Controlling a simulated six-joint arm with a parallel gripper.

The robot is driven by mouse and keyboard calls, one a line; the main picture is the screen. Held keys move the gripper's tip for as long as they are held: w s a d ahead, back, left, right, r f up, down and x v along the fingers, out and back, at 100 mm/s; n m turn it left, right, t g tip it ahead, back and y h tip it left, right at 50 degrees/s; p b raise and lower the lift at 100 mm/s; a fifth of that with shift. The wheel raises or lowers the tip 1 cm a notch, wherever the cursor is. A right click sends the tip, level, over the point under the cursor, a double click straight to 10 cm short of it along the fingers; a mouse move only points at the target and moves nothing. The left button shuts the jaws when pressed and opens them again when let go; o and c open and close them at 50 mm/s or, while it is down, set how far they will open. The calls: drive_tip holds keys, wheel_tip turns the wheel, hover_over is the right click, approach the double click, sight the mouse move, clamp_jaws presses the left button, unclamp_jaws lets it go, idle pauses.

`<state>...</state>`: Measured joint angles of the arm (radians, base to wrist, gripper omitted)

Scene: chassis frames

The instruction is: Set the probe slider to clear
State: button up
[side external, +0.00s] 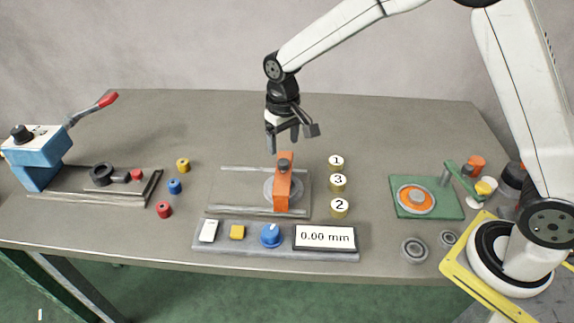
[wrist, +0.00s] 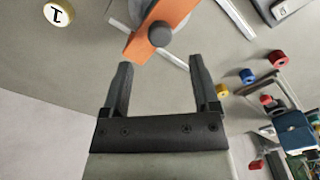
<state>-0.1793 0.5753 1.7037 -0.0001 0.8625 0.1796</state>
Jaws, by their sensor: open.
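The probe slider is an orange bar (side external: 283,182) with a dark round knob (side external: 284,164) on top. It spans two pale rails on a grey plate (side external: 235,187), over a grey disc at the plate's right part. In the wrist view the orange bar (wrist: 147,46) and its knob (wrist: 160,34) show just beyond my fingertips. My gripper (side external: 283,146) points down above the far end of the bar, apart from it. Its two fingers (wrist: 157,70) are open with nothing between them. No "clear" marking is legible.
A control panel (side external: 275,252) with a blue knob and a 0.00 mm display lies in front. Numbered brass cylinders (side external: 338,184) stand right of the plate, with a green fixture (side external: 440,208) beyond. Coloured spools (side external: 175,186) and a blue lever press (side external: 36,165) are on the left.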

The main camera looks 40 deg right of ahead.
sight(283, 161)
drive_tip(key=shift+f, duration=2.95)
clamp_jaws()
